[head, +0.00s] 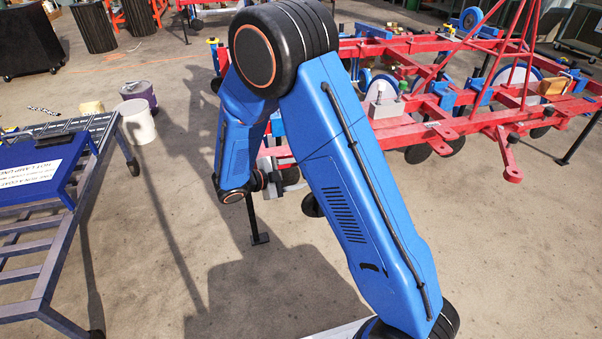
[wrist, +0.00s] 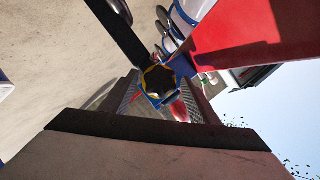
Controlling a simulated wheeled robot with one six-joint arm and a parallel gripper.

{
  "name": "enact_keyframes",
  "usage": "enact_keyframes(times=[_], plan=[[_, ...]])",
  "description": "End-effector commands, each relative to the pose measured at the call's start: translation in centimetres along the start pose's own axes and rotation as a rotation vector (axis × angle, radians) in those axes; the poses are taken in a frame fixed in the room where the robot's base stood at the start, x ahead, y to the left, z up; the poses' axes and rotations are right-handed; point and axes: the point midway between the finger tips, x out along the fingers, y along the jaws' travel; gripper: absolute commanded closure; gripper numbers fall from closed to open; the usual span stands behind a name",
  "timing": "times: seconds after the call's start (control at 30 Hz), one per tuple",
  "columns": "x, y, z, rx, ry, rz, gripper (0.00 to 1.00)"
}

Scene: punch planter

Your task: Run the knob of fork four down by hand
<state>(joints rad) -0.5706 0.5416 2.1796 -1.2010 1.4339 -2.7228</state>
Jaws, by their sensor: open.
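My gripper (head: 285,178) is mostly hidden behind my blue arm in the head view; a grey part of it shows beside the red frame. No fork number is readable. In the head view my arm hides this part of the frame.
The red planter frame (head: 408,132) stretches across the right, on black stands. Its red beam (wrist: 235,40) is close in the wrist view. A grey-blue cart (head: 50,258) stands at left, with a white bucket (head: 137,122) behind it. Open concrete floor lies in front.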

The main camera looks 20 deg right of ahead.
Motion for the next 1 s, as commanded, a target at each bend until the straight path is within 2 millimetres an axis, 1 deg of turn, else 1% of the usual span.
enact_keyframes(times=[0.13,0.17,0.2,0.27,0.3,0.33,0.67,0.87,1.0], plan=[[-0.01,0.0,0.0,0.0,0.0,0.0,0.45],[-0.02,0.0,0.0,0.0,0.0,0.0,0.5],[-0.02,0.0,0.01,0.0,0.0,0.0,0.59],[-0.02,0.0,0.01,0.0,0.0,0.0,0.74],[-0.03,0.0,0.01,0.0,0.0,0.0,0.83],[-0.03,0.01,0.01,0.0,0.0,0.0,0.86],[-0.04,0.09,0.0,0.031,0.0,-0.013,0.86],[-0.06,0.17,0.01,0.126,0.001,-0.054,0.86],[-0.03,0.29,0.07,0.23,0.0,-0.097,0.86]])
